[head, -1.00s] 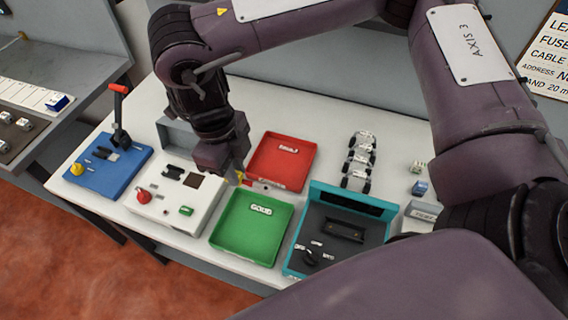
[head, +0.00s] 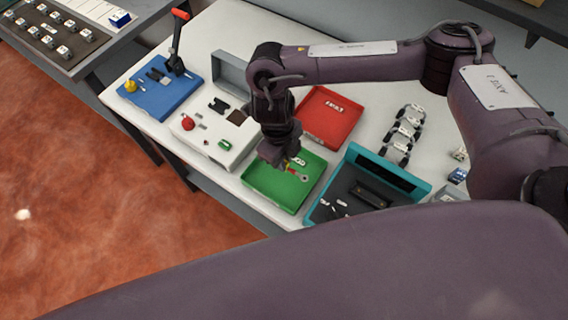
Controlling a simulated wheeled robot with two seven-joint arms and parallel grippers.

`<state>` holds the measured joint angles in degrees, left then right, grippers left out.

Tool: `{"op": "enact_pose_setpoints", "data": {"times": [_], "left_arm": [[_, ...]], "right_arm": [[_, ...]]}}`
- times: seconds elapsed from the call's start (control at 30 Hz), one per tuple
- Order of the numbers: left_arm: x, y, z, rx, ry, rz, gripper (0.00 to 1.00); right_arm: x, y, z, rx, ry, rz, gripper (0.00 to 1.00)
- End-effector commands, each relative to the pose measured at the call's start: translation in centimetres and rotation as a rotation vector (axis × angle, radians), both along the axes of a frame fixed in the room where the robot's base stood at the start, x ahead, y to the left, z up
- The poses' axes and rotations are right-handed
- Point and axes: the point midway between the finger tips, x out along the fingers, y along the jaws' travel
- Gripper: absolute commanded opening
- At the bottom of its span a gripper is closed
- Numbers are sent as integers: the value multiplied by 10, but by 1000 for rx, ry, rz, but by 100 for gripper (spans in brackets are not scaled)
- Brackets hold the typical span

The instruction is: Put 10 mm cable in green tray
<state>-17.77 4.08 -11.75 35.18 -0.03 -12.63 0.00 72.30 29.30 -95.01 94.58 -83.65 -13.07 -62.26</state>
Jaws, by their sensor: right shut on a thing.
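The green tray (head: 257,185) stands on the white table, in front of the red tray (head: 325,125). My right gripper (head: 284,165) is over the green tray, pointing down. It is shut on a short cable (head: 297,175), which shows a reddish part and a ring-like metal end sticking out to the right. I cannot tell from this view whether the cable touches the tray floor. The rest of the cable is hidden by the gripper. I cannot read its size. My left gripper is not in view.
A white box with a red knob (head: 187,123) stands left of the green tray, and a blue base with a lever (head: 178,58) is farther left. A teal-edged station (head: 344,190) is to the right.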

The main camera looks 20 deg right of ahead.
Motion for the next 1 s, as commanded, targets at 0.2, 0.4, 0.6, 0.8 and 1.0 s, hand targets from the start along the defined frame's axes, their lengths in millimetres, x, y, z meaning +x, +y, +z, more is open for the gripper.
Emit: {"op": "enact_pose_setpoints", "data": {"times": [0.2,0.4,0.6,0.8,1.0], "left_arm": [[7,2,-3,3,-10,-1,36],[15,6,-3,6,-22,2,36],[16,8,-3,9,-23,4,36],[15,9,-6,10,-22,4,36],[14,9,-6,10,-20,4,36]], "right_arm": [[-1,0,-26,0,4,-3,0],[0,0,-38,1,1,0,0],[0,0,-38,0,0,0,0],[0,0,-41,0,0,0,25],[0,0,-41,-1,1,-1,37]]}}
